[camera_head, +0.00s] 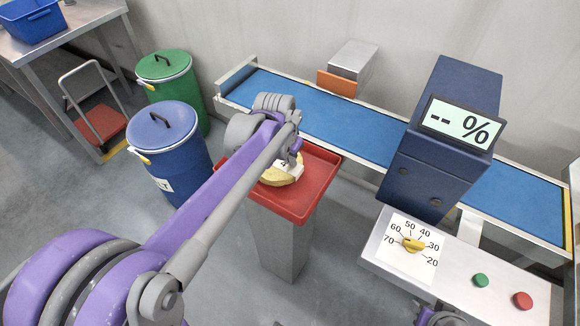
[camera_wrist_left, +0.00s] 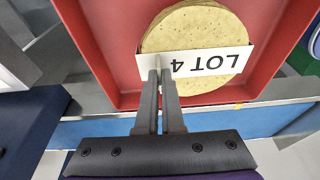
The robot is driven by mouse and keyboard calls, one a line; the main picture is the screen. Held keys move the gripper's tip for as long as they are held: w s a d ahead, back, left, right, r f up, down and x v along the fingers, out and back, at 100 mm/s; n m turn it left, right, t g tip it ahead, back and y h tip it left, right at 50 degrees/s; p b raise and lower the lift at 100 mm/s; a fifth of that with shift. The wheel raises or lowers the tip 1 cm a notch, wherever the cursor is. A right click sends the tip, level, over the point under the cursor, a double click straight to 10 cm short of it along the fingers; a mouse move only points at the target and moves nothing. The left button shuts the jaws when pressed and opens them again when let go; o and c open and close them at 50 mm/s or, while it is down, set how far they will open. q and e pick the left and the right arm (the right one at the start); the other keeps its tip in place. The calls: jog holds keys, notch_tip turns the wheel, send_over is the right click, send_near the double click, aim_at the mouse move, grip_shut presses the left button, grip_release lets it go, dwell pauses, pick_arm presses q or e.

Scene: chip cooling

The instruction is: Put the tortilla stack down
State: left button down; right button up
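The tortilla stack (camera_head: 279,179) is round and yellow, with a white band or card. It is over the red tray (camera_head: 322,172) on a grey pedestal. In the left wrist view the stack (camera_wrist_left: 205,22) lies within the walls of the tray (camera_wrist_left: 108,62), and its white label (camera_wrist_left: 205,62) reads "LOT 4". My left gripper (camera_wrist_left: 160,72) has its fingers close together at one end of the label, pinching it. In the head view my left gripper (camera_head: 291,163) is partly hidden by its own wrist. I cannot tell whether the stack touches the tray floor.
A blue conveyor (camera_head: 340,122) runs behind the tray, with a dark blue meter housing (camera_head: 440,150) over it. A panel with a yellow dial (camera_head: 413,244) is at right. A blue drum (camera_head: 172,150) and a green drum (camera_head: 165,75) stand left.

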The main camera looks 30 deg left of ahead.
pick_arm(q)
jog(key=shift+f, duration=1.75)
jog(key=shift+f, duration=0.1)
jog(key=c, duration=1.1)
grip_release()
jog(key=shift+o, duration=0.2)
jog(key=shift+r, duration=0.2)
jog(key=v, duration=1.1)
jog(key=s+d+f+t, duration=0.1)
jog(key=s+d+f, duration=0.2)
jog(key=s+f, duration=0.2)
jog(key=s+d+f+t, duration=0.1)
jog(key=s+d+f, duration=0.3)
jog(key=s, duration=0.7)
jog(key=shift+s+f+n+p, duration=0.4)
jog(key=shift+f+p, duration=0.05)
jog(key=shift+f, duration=0.5)
